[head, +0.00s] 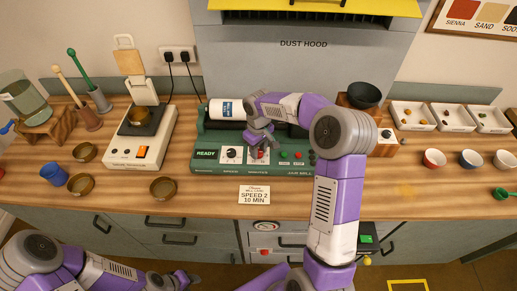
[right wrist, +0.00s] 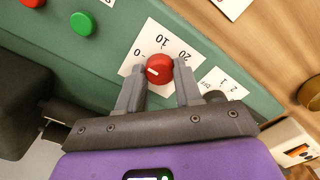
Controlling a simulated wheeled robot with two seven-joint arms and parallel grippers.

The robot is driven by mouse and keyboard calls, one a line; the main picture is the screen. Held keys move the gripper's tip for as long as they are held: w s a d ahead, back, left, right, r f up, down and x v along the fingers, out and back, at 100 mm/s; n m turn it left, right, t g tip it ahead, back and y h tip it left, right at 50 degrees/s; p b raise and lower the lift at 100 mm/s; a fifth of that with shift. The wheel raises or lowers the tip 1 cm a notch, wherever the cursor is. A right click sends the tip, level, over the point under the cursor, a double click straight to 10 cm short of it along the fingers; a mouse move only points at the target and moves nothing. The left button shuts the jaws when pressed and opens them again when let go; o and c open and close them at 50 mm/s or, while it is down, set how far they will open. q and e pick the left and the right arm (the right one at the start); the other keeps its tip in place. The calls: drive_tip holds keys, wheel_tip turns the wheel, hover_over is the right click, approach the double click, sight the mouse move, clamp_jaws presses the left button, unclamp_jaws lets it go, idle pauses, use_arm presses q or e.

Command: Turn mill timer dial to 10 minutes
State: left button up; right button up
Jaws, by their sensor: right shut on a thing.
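The timer dial (right wrist: 159,69) is a red knob on a white scale plate marked 0, 10 and 20, on the front of the green jar mill (head: 218,168). In the right wrist view its white pointer mark lies on the left side, near the 0 end and away from the 10. My right gripper (right wrist: 159,80) is shut on the dial, one finger on each side. In the head view the right gripper (head: 262,146) reaches down to the panel and partly hides the dial. My left gripper (head: 176,281) is low at the bottom edge, away from the mill; its fingers are unclear.
Beside the dial are the speed dial (head: 231,154), a green READY display (head: 206,154), and green (right wrist: 83,24) and red (right wrist: 33,1) buttons. A card (head: 254,195) reading SPEED 2, 10 MIN lies before the mill. A scale (head: 139,150) stands left; bowls (head: 472,159) stand right.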

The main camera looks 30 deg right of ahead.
drive_tip(key=m, duration=1.1)
drive_tip(key=shift+m+p, duration=0.3)
drive_tip(key=shift+p, duration=0.05)
idle(0.4)
drive_tip(key=o, duration=1)
drive_tip(key=shift+o, duration=0.2)
wheel_tip(320, 180, up, 8)
drive_tip(key=shift+f+p, duration=0.2)
drive_tip(key=shift+p, duration=0.4)
